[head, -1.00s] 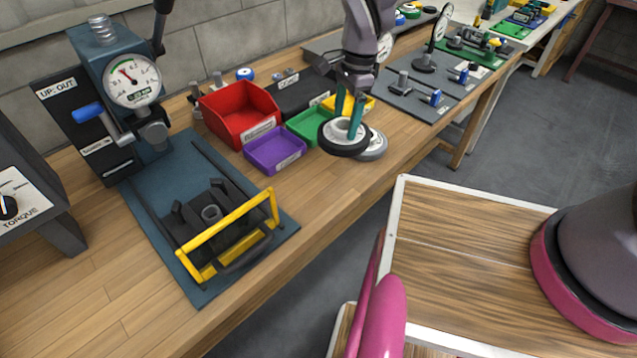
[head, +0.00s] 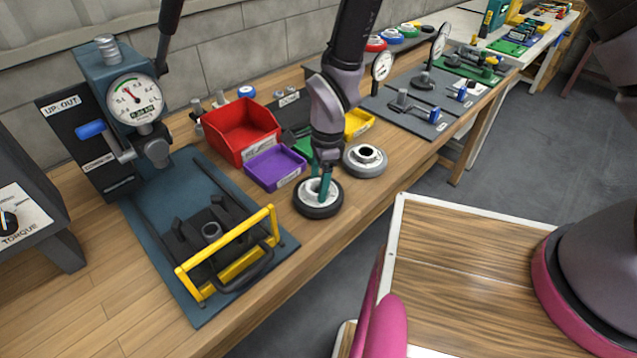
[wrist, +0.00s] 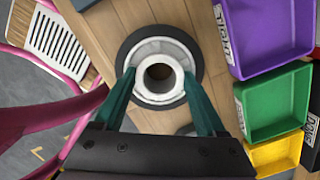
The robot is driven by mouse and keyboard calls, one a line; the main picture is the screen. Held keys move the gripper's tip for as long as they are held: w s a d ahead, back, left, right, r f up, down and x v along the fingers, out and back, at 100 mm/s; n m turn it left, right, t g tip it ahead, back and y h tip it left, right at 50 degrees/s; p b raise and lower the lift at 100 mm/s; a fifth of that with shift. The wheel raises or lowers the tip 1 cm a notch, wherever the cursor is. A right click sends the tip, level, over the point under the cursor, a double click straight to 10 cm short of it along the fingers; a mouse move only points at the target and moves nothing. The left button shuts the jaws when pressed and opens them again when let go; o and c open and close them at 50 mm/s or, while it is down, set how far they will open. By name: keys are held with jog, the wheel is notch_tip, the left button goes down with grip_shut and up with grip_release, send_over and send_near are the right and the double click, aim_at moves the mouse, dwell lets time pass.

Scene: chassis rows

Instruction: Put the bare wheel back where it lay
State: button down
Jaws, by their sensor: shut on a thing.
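The bare wheel (head: 304,206) has a black tyre, a pale hub and an open bore. My gripper (head: 321,184) is shut on its hub from above. In the wrist view my two teal fingers (wrist: 159,76) grip the pale hub of the wheel (wrist: 160,49) on opposite sides. The wheel is about level, low over the front of the bench, left of a second, grey wheel (head: 378,166) with a dark centre. I cannot tell whether the held wheel touches the wood.
Purple (head: 275,168), red (head: 240,130), green (head: 301,146) and yellow (head: 358,123) bins stand behind. A blue press plate with a yellow guard (head: 228,255) lies to the left. The bench's front edge is close. Bare wood (head: 280,222) shows left of the held wheel.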

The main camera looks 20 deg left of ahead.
jog(key=shift+f, duration=0.25)
grip_release()
jog(key=shift+f, duration=0.1)
notch_tip(320, 180, up, 12)
jog(key=d, duration=0.1)
jog(key=shift+w, duration=0.35)
jog(key=shift+d, duration=0.1)
